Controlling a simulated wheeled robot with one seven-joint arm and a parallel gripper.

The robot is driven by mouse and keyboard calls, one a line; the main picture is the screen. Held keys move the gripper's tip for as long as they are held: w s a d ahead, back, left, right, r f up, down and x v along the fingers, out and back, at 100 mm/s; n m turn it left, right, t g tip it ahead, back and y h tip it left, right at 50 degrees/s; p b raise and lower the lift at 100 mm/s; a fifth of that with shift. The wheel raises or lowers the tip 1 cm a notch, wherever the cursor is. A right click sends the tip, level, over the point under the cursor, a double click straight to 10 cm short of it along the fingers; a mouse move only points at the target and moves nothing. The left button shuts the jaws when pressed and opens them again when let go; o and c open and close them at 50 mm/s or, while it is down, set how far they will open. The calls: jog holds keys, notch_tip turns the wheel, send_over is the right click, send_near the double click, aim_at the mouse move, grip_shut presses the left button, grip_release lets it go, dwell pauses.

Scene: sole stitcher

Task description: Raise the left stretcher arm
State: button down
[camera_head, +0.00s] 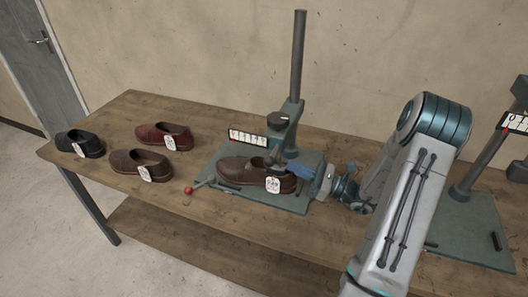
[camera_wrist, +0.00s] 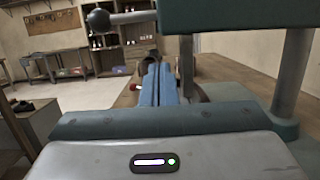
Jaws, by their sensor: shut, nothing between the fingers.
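The left stretcher stands in the middle of the bench in the head view. It has a teal base plate (camera_head: 300,199), a tall grey column (camera_head: 298,60) and a teal head block (camera_head: 292,135) with a number label (camera_head: 248,138). A brown tagged shoe (camera_head: 238,171) sits on the plate below the head. My gripper (camera_head: 288,168) is shut and empty, coming from the right at shoe height below the head. In the wrist view my blue fingers (camera_wrist: 160,80) are together, below the teal head (camera_wrist: 235,15) and a dark ball knob (camera_wrist: 98,19) on a rod. Contact cannot be told.
A red-knobbed lever (camera_head: 188,190) sticks out at the plate's left edge. Black (camera_head: 85,143), brown (camera_head: 128,161) and red-brown (camera_head: 170,134) shoes lie on the bench's left. A second stretcher's plate (camera_head: 468,225) is at the right, beyond my arm.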

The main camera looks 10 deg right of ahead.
jog(key=shift+a, duration=0.1)
jog(key=p+x, duration=0.1)
jog(key=x, duration=0.9)
jog(key=shift+p, duration=0.35)
notch_tip(320, 180, up, 21)
jog(key=p, duration=1.4)
jog(key=shift+f, duration=0.1)
jog(key=v, duration=1)
jog(key=shift+f+b, duration=0.2)
jog(key=shift+b, duration=0.15)
